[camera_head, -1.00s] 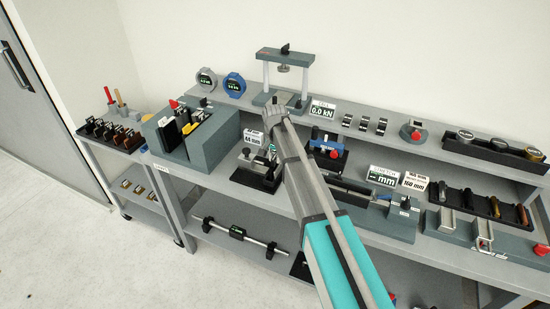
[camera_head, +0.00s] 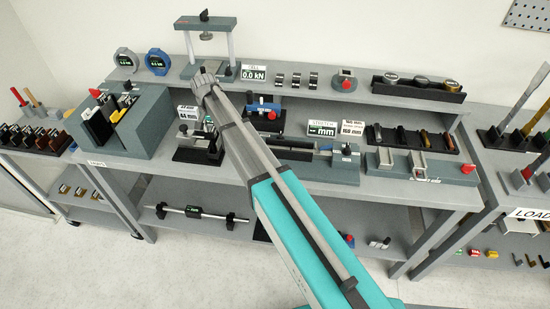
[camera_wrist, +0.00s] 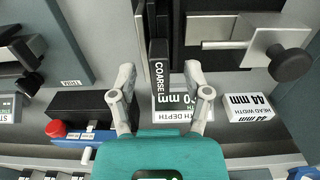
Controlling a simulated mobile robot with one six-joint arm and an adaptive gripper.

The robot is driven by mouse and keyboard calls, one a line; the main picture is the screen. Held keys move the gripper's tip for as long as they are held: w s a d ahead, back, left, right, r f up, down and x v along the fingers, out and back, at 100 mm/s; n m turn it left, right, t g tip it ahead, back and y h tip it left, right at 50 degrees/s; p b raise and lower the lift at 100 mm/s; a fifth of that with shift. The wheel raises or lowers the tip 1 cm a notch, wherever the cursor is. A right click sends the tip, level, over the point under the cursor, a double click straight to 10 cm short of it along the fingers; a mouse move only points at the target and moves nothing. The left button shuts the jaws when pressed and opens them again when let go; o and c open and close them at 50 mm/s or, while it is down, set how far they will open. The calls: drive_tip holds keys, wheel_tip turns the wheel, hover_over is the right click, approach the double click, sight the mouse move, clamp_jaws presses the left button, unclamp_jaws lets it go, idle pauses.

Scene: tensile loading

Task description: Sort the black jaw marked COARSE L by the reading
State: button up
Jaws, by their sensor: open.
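The black jaw marked COARSE L (camera_wrist: 159,62) shows in the wrist view as a long dark bar with white lettering. It lies between the two fingers of my gripper (camera_wrist: 159,76). The fingers are spread, with a gap on each side of the jaw. What supports the jaw cannot be told. In the head view my gripper (camera_head: 205,80) is over the left middle of the bench, and my arm hides the jaw there. A bench fixture with a black knob (camera_wrist: 290,62) is right of the jaw. A display (camera_head: 322,129) reads mm, its figure unreadable.
A HEAD WIDTH 44 mm card (camera_wrist: 250,107) and a DEPTH card (camera_wrist: 182,105) are close to my fingers. A grey slotted block (camera_head: 150,135) with black, yellow and white pieces is at the left. A press frame (camera_head: 208,30) stands behind. A blue device (camera_head: 263,107) is to the right.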

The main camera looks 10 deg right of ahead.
drive_tip(key=shift+r+p, duration=6.8)
drive_tip(key=shift+r, duration=0.15)
drive_tip(key=s+d+f+n+b, duration=0.1)
drive_tip(key=s+d+f+b, duration=0.5)
drive_tip(key=s+d, duration=0.4)
drive_tip(key=s+d+f+n+b, duration=0.2)
drive_tip(key=s+d+f+b, duration=0.5)
drive_tip(key=s+d, duration=0.4)
drive_tip(key=shift+s+d+n, duration=0.3)
drive_tip(key=shift+s, duration=0.95)
drive_tip(key=shift+s+d, duration=0.35)
drive_tip(key=shift+s, duration=0.25)
drive_tip(key=shift+s+d, duration=0.3)
drive_tip(key=shift+s, duration=0.3)
